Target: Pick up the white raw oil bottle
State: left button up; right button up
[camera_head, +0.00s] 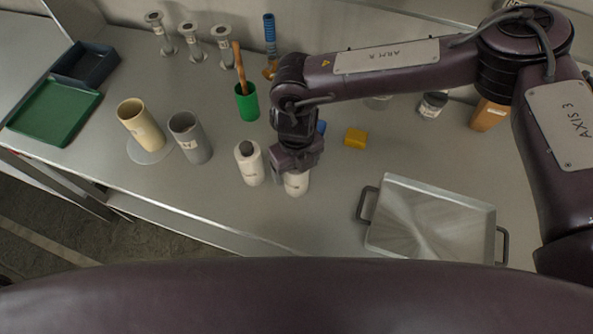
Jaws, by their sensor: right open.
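Two white bottles stand side by side on the grey bench. One white bottle (249,168) has a dark cap and a small label. The other white bottle (297,184) stands just to its right, its top hidden by my right gripper. The labels are too small to read, so I cannot tell which is the raw oil bottle. My right gripper (296,168) points down over the right-hand bottle, open; whether its fingers touch the bottle is unclear. My left gripper is not in view.
A metal tray (425,222) with handles lies to the right. A grey cup (190,140), a cream cup (141,125) and a green cup (247,103) stand left and behind. A yellow block (355,138) lies behind right. Bench front is clear below the bottles.

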jog(key=c, duration=1.3)
jog(key=shift+r, duration=0.1)
jog(key=shift+r, duration=0.1)
